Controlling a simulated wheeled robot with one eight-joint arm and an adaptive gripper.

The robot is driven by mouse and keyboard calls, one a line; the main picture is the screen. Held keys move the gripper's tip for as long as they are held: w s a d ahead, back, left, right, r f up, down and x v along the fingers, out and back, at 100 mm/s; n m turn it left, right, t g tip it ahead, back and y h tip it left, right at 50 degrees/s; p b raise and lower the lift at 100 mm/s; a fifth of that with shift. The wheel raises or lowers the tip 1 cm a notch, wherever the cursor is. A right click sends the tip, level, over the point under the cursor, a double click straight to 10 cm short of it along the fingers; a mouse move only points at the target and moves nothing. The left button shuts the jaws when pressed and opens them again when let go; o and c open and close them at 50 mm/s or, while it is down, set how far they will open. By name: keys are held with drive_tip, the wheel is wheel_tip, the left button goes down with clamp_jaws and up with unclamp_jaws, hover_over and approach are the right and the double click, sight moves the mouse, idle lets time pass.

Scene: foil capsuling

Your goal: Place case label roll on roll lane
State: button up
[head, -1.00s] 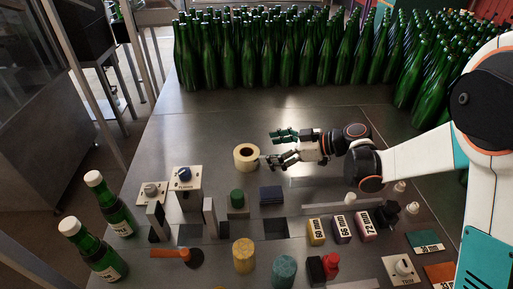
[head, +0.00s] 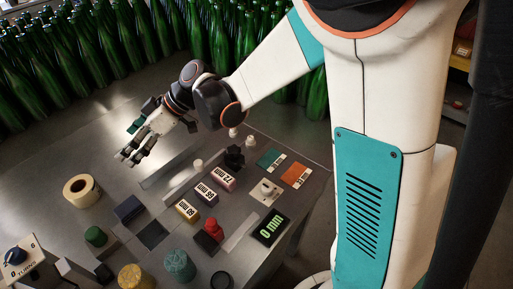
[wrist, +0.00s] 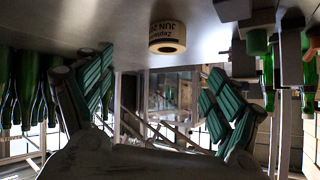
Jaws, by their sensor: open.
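The case label roll (head: 81,190) is a cream ring with a dark core, lying flat on the dark table at the left of the head view. In the wrist view, which is upside down, the roll (wrist: 167,37) shows dark print on its side. My gripper (head: 134,140) is open and empty, up and to the right of the roll in the head view and apart from it. In the wrist view its green-padded fingers (wrist: 155,85) are spread wide, with the roll beyond them. I cannot tell for sure which part is the roll lane; a pale rail (head: 167,178) lies below my gripper.
Yellow, purple and pink millimetre blocks (head: 205,194) stand in a row. A dark blue block (head: 129,208), a green-topped piece (head: 96,237), a yellow cylinder (head: 132,277) and a teal cylinder (head: 179,265) stand nearby. Many green bottles (head: 110,40) crowd the back.

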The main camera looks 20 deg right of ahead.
drive_tip(key=s+d+r+m+t+h, duration=0.2)
drive_tip(key=s+d+m+h, duration=0.3)
drive_tip(key=d, duration=0.9)
drive_tip(key=s+d+r+m+t+h, duration=0.2)
drive_tip(key=s+d+m+t+h, duration=0.2)
drive_tip(key=s+d+m, duration=0.5)
drive_tip(key=s+d+h, duration=0.1)
drive_tip(key=s+d, duration=0.3)
drive_tip(key=d, duration=0.2)
drive_tip(key=shift+d, duration=0.15)
drive_tip(key=shift+o, duration=0.5)
drive_tip(key=shift+s+d+m+h, duration=0.3)
drive_tip(key=shift+s+d+h, duration=0.1)
drive_tip(key=shift+d, duration=0.15)
